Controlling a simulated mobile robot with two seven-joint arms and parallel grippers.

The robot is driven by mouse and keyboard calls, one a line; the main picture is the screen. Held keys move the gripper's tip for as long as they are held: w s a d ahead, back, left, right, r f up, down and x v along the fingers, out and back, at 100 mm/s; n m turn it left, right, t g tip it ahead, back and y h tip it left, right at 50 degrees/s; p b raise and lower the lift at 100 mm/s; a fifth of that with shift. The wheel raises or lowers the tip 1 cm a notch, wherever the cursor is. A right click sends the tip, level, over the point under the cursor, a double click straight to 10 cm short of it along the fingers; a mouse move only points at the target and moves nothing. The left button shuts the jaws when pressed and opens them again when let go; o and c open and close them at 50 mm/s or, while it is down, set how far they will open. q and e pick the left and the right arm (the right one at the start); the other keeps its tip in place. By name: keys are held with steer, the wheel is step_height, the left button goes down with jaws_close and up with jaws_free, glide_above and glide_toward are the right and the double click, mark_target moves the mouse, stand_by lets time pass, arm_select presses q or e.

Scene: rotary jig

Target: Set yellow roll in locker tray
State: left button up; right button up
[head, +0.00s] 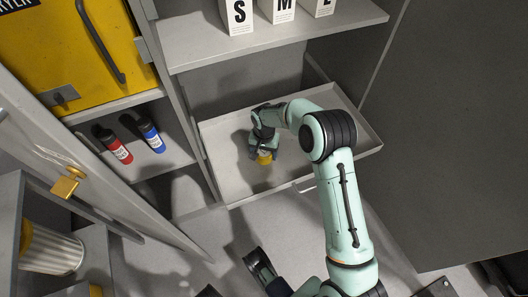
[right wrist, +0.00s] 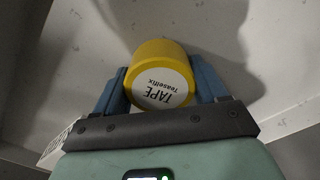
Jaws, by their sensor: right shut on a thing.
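The yellow roll (head: 264,158) is a roll of tape with a white label reading TAPE; it also shows large in the right wrist view (right wrist: 160,73). My right gripper (head: 262,150) is shut on it, with a blue finger on either side of the roll. The grey locker tray (head: 225,170) is pulled out below the shelf. The roll is over or in the tray; whether it touches the tray floor I cannot tell.
Boxes marked S (head: 238,14), M and L stand on the shelf (head: 290,38) above the tray. An open door with a brass padlock (head: 67,184) is at the left. The tray's right part is clear.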

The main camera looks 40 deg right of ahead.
steer(key=shift+f, duration=0.15)
steer(key=o, duration=1.1)
arm_select(q)
steer(key=shift+s+f, duration=0.1)
steer(key=shift+s, duration=0.05)
arm_select(e)
steer(key=shift+o, duration=0.2)
steer(key=shift+r, duration=0.5)
step_height(320, 180, up, 7)
steer(key=shift+f+p, duration=0.1)
steer(key=shift+p, duration=0.95)
arm_select(q)
steer(key=r, duration=0.1)
steer(key=d+r, duration=0.1)
steer(key=r, duration=0.1)
steer(key=r+p, duration=0.1)
steer(key=shift+w+d+r, duration=0.2)
steer(key=shift+w+d, duration=0.15)
arm_select(e)
step_height(320, 180, up, 5)
steer(key=shift+f, duration=0.2)
